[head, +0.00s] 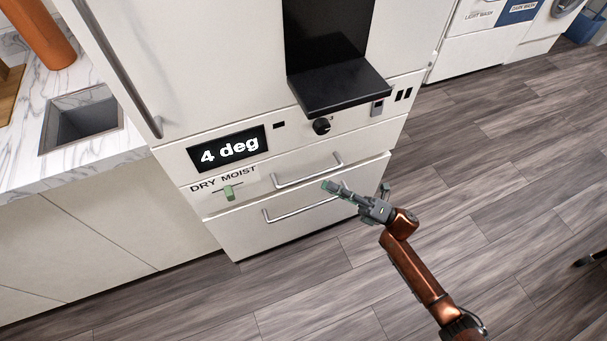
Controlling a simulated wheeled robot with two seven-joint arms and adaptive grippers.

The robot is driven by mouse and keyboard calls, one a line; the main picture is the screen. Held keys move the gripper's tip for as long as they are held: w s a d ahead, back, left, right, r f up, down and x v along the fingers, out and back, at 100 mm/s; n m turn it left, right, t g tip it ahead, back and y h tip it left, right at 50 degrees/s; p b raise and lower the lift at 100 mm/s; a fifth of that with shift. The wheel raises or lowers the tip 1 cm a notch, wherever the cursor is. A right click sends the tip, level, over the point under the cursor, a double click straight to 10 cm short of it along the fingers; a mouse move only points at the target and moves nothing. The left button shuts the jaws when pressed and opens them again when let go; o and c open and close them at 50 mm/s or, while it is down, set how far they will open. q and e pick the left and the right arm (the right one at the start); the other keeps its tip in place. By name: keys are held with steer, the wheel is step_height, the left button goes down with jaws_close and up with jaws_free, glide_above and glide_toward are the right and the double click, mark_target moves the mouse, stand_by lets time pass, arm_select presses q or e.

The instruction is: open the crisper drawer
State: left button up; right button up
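The white cabinet front has two drawers, one above the other. The upper drawer (285,168) carries the DRY/MOIST label, a green slider (229,193) and a bar handle (308,172); it looks shut. The lower drawer (250,232) has its own bar handle (300,209); its top edge seems to stand slightly proud, but I cannot tell how far. My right gripper (358,187) is open, its fingers spread wide, near the right ends of both handles. It holds nothing, and contact with a handle cannot be made out. My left gripper is not in view.
A display reading 4 deg (229,149) and a black knob (321,126) sit above the drawers. A black dispenser tray (342,88) juts out over them. A marble counter (85,165) with a sink (82,118) stands at left. The wooden floor (490,210) at right is mostly clear.

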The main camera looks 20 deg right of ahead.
mark_target(311, 176)
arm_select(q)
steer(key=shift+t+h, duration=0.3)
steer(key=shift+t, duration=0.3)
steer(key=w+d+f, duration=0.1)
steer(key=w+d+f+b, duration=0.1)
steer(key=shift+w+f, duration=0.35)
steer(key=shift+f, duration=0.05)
arm_select(e)
steer(key=x, duration=0.7)
steer(key=shift+w+a+r, duration=0.1)
steer(key=shift+a+r, duration=0.1)
steer(key=shift+a, duration=0.05)
jaws_close()
